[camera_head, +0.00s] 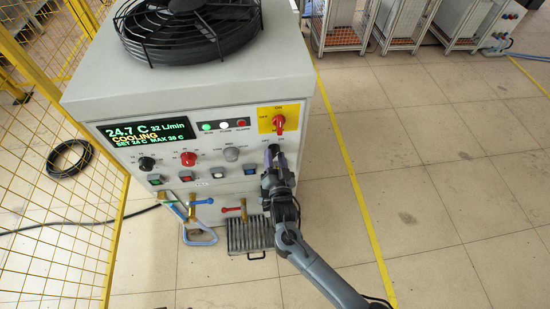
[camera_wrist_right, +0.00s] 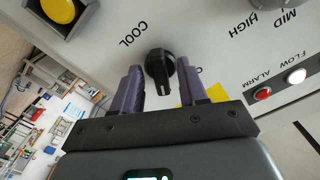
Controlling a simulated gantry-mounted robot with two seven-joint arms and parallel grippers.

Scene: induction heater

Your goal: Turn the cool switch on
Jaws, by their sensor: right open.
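The cool switch (camera_wrist_right: 160,68) is a black rotary knob beside the word COOL on the light grey panel. In the right wrist view its grip bar points down the picture. My right gripper (camera_wrist_right: 162,90) is open, with one purple finger on each side of the knob. Whether the fingers touch it cannot be told. In the head view the right gripper (camera_head: 275,160) is at the right side of the machine's front panel, and it largely hides the switch. My left gripper is not in view.
The machine's display (camera_head: 148,132) reads 24.7 C and COOLING. A red main switch (camera_head: 279,123) on a yellow plate sits just above the gripper. Other knobs lie to the left, including a red one (camera_head: 188,158).

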